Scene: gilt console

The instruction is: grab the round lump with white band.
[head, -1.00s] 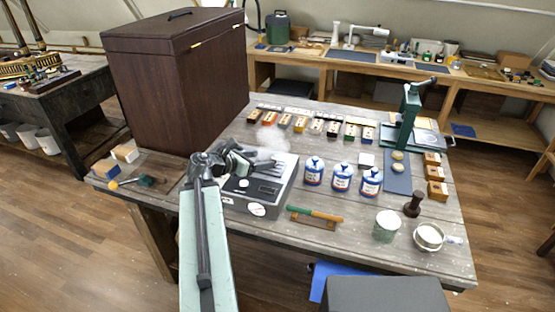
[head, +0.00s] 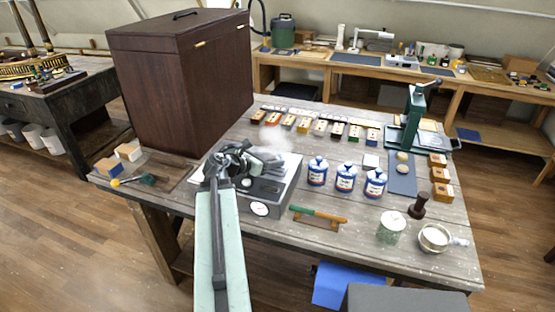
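Two small round tan lumps lie on the blue-grey mat (head: 401,183) at the right of the table: a far lump (head: 402,156) and a near lump (head: 401,168). They are too small for me to tell which has a white band. My gripper (head: 270,160) is at the table's middle left, over or in front of the grey box (head: 272,197), well to the left of the lumps. Its dark fingers overlap in the view, so I cannot tell whether they are open or shut. My arm hides part of the box.
Several blue-and-white jars (head: 345,180) stand between my gripper and the mat. A green press (head: 413,115) stands behind the lumps, with wooden blocks (head: 441,175) to their right. A tall dark case (head: 180,85) fills the back left. A green-handled tool (head: 318,215) lies in front.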

